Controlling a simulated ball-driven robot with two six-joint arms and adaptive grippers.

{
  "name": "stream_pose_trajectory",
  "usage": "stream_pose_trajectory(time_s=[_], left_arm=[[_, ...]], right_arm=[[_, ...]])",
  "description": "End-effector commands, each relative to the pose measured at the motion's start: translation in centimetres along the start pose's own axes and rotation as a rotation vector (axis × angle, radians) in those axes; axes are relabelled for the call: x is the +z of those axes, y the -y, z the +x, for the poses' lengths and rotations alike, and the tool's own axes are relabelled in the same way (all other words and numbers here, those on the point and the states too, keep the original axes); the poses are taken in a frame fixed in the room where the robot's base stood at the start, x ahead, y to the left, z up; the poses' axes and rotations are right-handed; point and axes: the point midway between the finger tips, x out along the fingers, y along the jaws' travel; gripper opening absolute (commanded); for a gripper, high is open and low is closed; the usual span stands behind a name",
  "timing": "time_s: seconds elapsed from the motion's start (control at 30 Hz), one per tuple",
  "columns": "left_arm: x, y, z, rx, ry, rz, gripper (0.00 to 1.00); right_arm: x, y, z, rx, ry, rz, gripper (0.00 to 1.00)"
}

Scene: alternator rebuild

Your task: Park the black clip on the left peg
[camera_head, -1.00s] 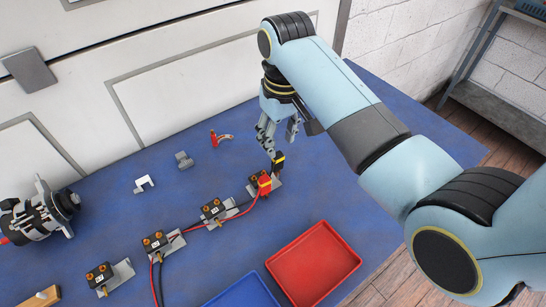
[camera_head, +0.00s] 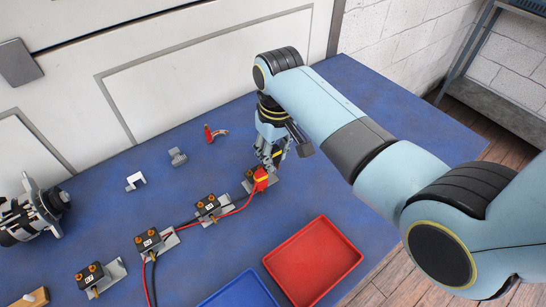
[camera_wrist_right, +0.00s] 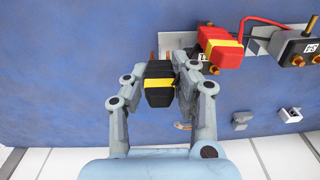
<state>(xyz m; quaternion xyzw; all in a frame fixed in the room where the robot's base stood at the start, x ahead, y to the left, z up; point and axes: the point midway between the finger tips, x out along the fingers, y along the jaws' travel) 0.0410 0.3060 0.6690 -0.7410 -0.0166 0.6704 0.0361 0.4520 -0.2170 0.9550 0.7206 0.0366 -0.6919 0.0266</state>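The black clip (camera_head: 278,155), with a yellow band, is at the rightmost terminal block in the head view. In the right wrist view the black clip (camera_wrist_right: 159,84) fills the gap between my right gripper's fingers, which appear to press on both sides. My right gripper (camera_head: 272,157) points down at the block. A red clip (camera_head: 260,177) with a yellow band sits beside it on the same block; it also shows in the wrist view (camera_wrist_right: 218,46). I cannot tell which post is the left peg; the gripper and clips hide much of this block. My left gripper is out of view.
Numbered terminal blocks (camera_head: 208,206) stand in a row to the lower left, with red and black cables. A red tray (camera_head: 335,243) and a blue tray (camera_head: 236,292) are at the front. Small grey and white parts and a red-handled piece (camera_head: 209,134) lie behind. An alternator (camera_head: 25,214) is far left.

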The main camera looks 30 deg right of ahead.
Motion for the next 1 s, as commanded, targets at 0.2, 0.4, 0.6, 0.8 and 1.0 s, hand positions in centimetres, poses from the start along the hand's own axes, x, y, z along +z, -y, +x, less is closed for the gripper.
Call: stream_pose_trajectory(time_s=[0.2,0.4,0.6,0.8,1.0], left_arm=[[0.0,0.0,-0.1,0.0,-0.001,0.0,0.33],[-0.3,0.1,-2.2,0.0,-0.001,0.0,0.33],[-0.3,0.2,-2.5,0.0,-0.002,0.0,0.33],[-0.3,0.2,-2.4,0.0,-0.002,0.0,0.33],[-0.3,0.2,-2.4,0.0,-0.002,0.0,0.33]], right_arm=[[0.0,0.0,-0.1,0.0,0.0,0.0,0.07],[-0.1,0.0,-1.9,0.0,0.001,0.0,0.07],[-0.2,0.0,-3.6,0.0,-0.003,0.0,0.07],[-0.1,0.1,-4.0,0.0,0.001,0.0,0.07],[-0.1,0.1,-4.0,0.0,0.0,0.0,0.07]])
